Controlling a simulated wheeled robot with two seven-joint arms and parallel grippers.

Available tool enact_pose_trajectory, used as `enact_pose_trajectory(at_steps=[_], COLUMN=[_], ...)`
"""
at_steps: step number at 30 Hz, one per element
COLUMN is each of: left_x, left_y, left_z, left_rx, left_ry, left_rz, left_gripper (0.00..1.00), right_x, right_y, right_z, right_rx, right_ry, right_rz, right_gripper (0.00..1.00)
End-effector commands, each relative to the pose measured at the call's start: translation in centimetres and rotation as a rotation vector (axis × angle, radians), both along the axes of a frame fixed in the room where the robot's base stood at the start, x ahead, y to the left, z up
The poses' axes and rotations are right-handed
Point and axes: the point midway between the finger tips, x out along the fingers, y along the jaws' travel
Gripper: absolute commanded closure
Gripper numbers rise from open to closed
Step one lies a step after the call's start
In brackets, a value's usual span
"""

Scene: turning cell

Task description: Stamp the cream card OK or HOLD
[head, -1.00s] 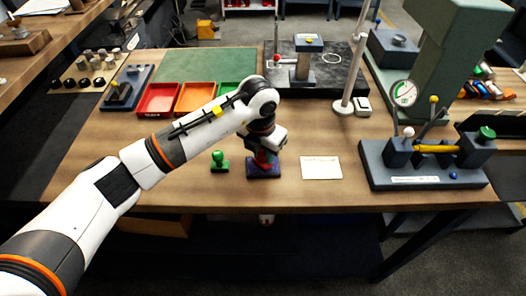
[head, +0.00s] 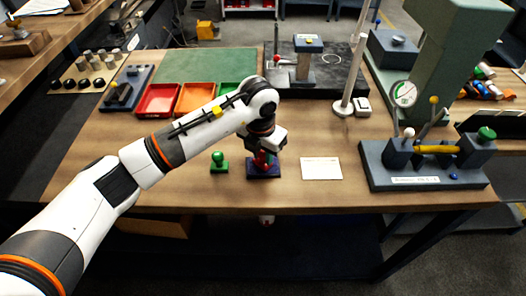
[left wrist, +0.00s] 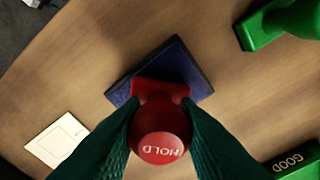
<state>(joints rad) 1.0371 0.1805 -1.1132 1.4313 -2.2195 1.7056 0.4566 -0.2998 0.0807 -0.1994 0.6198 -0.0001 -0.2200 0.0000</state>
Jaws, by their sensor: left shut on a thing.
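My left gripper (head: 266,152) is shut on the red stamp (head: 261,160), whose round top reads HOLD in the left wrist view (left wrist: 162,140). The stamp stands upright at the dark blue ink pad (head: 275,172), which also shows in the left wrist view (left wrist: 192,72). I cannot tell whether its base touches the pad. The cream card (head: 321,168) lies flat to the right of the pad; it also shows in the left wrist view (left wrist: 57,140). A green stamp (head: 219,162) stands free to the left of the pad. My right gripper is not in view.
Red (head: 157,100), orange (head: 195,98) and green (head: 231,92) trays lie behind my left arm, before a green mat (head: 205,64). A grey fixture (head: 425,178) stands right of the card. A lamp-like post (head: 351,80) rises behind the card. The wood around the card is clear.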

Motion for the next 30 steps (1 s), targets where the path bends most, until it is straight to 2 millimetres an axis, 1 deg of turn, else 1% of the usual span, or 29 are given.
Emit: enact_pose_trajectory(at_steps=[22,25,30], left_x=[0.1,0.1,0.0], left_y=[0.0,0.0,0.0], left_z=[6.3,6.8,6.9], left_rx=[-0.001,0.0,0.0], left_ry=[-0.003,-0.002,-0.002], left_rz=[0.0,0.0,0.0], left_gripper=[0.87,0.87,0.87], right_x=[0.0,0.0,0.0], right_y=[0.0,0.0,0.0], right_z=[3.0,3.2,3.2], right_rx=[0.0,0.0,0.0], right_ry=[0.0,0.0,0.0], right_rz=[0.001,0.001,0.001], right_gripper=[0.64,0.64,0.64])
